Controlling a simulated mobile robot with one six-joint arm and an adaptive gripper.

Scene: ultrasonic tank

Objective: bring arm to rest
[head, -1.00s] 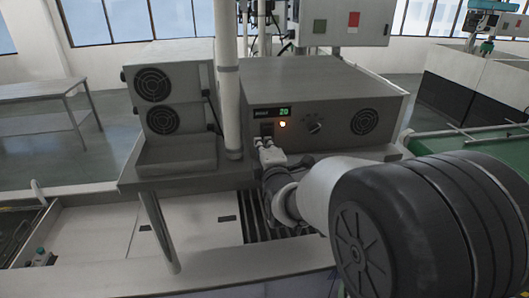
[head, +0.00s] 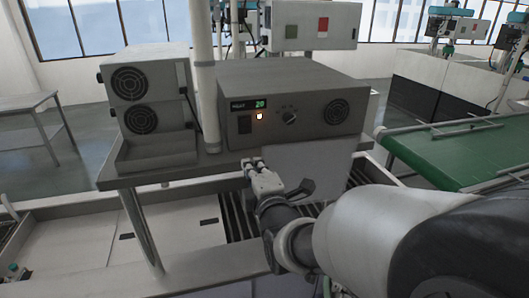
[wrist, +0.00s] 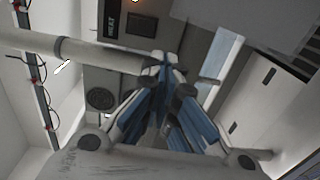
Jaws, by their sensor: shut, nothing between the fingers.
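My gripper (head: 254,164) is shut and empty. In the head view it is just below the front edge of the shelf that carries the grey control box (head: 300,92). In the wrist view my gripper (wrist: 168,62) shows with its fingertips together, blue pads along the fingers. My arm reaches in from the lower right. The control box has a green display reading 20, a lit lamp (head: 260,116), a dark switch (head: 245,125) and a knob (head: 289,118). The gripper appears clear of the box.
A twin-fan unit (head: 147,95) stands left of the box, beside a vertical white pipe (head: 206,100). The tank (head: 75,250) with pale covers lies below the shelf. A green conveyor (head: 450,150) is at the right. A metal table (head: 35,110) stands back left.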

